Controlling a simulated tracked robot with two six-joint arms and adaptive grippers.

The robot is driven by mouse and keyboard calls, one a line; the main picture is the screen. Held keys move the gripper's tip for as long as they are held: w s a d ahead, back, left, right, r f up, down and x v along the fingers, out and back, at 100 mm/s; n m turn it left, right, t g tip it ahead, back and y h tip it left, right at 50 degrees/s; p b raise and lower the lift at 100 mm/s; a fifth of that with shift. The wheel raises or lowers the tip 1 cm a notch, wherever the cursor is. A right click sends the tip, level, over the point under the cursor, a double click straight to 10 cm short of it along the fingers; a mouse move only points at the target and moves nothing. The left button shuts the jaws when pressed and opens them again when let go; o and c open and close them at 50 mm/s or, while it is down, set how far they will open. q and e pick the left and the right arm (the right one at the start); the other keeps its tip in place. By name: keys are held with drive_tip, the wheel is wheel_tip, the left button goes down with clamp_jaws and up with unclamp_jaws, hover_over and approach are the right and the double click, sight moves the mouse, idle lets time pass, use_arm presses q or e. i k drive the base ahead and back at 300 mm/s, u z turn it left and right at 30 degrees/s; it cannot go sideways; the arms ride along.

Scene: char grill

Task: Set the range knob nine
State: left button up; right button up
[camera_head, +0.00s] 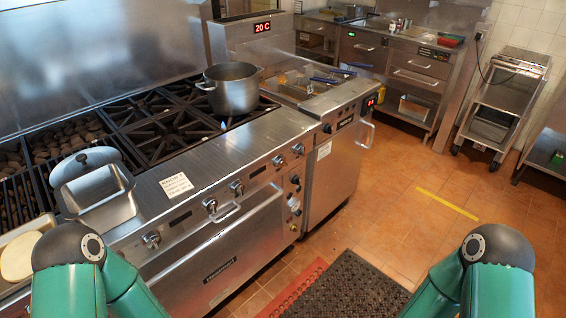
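The range (215,235) is a stainless steel unit with a row of round metal knobs along its front panel. Knobs show at the left (151,239), in the middle (210,204), beside that one (237,187), and towards the right (278,161) and (298,148). More small controls sit lower at the right end of the front. No readable number marks any knob, so I cannot tell which is nine or how it is turned. Only upper parts of my two green arms show at the bottom corners; both grippers are out of view.
A steel pot (231,88) stands on the black burner grates. A metal pan (97,198), a grey lid and a white label card (176,185) lie near the front left. A fryer (338,150) adjoins at right. A dark mat (357,287) lies on the open tiled floor.

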sight(279, 161)
drive_tip(key=z, duration=0.2)
drive_tip(key=i, duration=0.2)
drive_tip(key=u, duration=2.5)
drive_tip(key=k, duration=0.8)
drive_tip(key=z, duration=1.4)
drive_tip(key=i, duration=0.95)
drive_tip(key=z, duration=0.15)
